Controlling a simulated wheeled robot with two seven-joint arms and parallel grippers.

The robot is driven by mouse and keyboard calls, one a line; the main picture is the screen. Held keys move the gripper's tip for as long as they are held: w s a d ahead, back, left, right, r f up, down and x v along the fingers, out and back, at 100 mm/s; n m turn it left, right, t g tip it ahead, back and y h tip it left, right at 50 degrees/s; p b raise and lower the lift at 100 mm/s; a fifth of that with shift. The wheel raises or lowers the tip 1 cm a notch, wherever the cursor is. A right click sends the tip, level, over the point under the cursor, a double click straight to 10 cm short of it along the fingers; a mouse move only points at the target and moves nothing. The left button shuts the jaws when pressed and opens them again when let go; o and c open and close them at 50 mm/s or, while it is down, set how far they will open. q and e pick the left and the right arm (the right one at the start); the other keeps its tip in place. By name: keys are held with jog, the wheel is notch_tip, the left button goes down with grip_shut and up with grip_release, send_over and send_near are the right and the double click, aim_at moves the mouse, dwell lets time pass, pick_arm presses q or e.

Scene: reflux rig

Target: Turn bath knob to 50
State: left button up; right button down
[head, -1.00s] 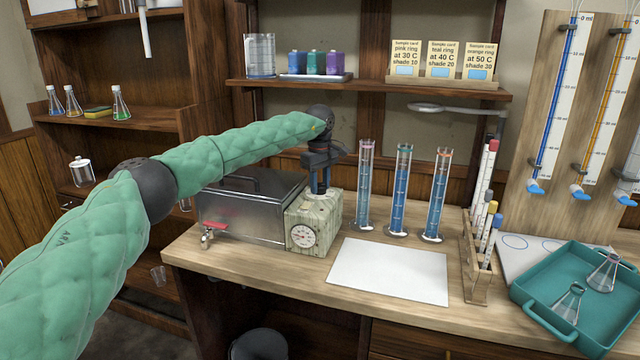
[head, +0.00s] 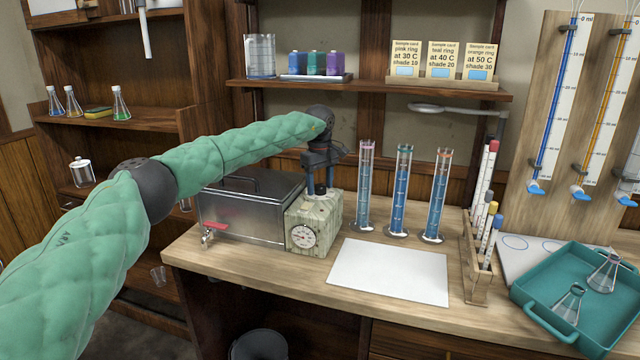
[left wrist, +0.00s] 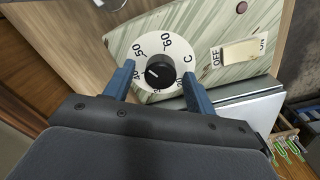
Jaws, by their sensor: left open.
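The bath knob (left wrist: 160,73) is black on a white round dial marked in C, on top of the pale green-striped control box (head: 327,215). A short white mark on the knob lies toward its left side, on the 40 and 50 side of the dial; the exact reading is hard to tell. My left gripper (left wrist: 158,67) is open, with one blue finger on each side of the knob and visible gaps between. In the head view, the same gripper (head: 319,176) points down over the box top. My right gripper is out of view.
A metal bath (head: 250,210) with a tap adjoins the box, and a gauge (head: 302,235) is on its front. Tall cylinders (head: 366,190) with blue liquid stand close to its right. An OFF/ON switch (left wrist: 238,50) is near the dial. A white sheet (head: 388,270) lies in front.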

aim_at(320, 185)
pick_arm(q)
jog(key=shift+r, duration=0.55)
notch_tip(320, 185, up, 7)
jog(key=shift+f+b, duration=0.15)
jog(key=shift+b, duration=0.45)
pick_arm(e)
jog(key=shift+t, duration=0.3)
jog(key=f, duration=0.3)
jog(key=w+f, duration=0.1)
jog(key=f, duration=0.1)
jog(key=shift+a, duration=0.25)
pick_arm(q)
jog(key=shift+f, duration=0.1)
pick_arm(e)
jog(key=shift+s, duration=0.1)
